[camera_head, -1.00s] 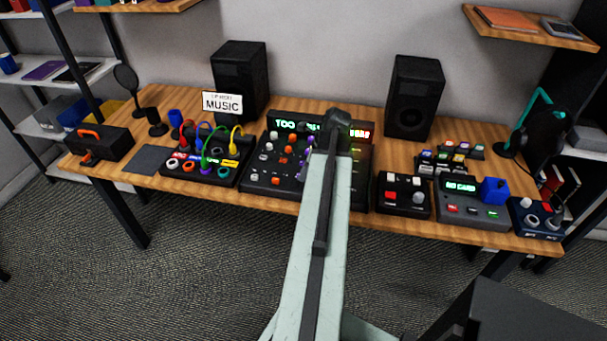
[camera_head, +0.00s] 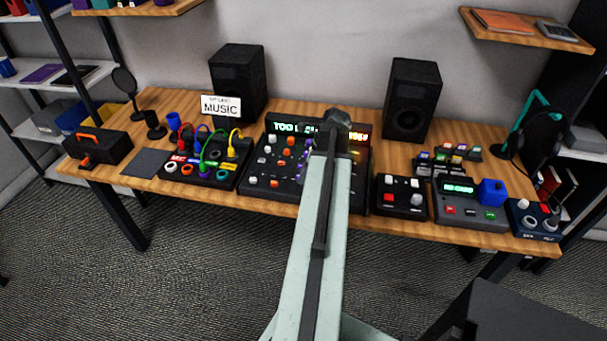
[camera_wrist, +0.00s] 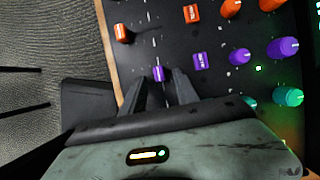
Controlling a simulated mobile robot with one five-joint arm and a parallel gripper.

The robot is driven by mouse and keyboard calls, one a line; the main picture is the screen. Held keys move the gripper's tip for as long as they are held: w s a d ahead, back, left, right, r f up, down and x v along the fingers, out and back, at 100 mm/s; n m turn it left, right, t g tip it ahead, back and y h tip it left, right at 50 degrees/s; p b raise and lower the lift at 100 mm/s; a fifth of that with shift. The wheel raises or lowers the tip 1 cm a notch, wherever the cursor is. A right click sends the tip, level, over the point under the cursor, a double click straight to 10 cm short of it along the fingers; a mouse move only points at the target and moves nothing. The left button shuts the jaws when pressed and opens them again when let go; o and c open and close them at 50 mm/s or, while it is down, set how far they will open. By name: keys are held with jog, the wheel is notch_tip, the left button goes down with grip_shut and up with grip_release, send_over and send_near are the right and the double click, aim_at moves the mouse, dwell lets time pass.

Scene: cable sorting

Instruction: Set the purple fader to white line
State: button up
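The mixer panel (camera_head: 258,183) is a black console in the middle of the desk, partly hidden behind my arm in the head view. In the wrist view, a small purple fader cap (camera_wrist: 158,73) sits on the black panel between the tips of my gripper (camera_wrist: 159,78). The fingers are open, one on each side of the cap, with a gap that seems to show on both sides. A second purple cap (camera_wrist: 200,61) lies just right of the right finger. Small pale marks show on the panel near the caps; I cannot tell which is the white line.
Orange caps (camera_wrist: 191,13), a purple knob (camera_wrist: 283,47) and a teal knob (camera_wrist: 288,96) stand nearby on the panel. In the head view, a cable box (camera_head: 207,165) is left of the mixer and a button box (camera_head: 402,196) right. Two speakers stand behind.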

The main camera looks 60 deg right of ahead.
jog(key=a+p+v, duration=0.1)
jog(key=p+v, duration=0.5)
jog(key=v, duration=0.1)
jog(key=shift+d+r, duration=0.2)
jog(key=shift+d, duration=0.35)
jog(key=w+a+n+g+y, duration=0.2)
jog(key=w+a+n, duration=0.5)
jog(key=w+a, duration=1.65)
jog(key=w+a+f+n+g+h, duration=0.2)
jog(key=a+n+h, duration=0.1)
jog(key=a+n, duration=2.2)
jog(key=a, duration=0.5)
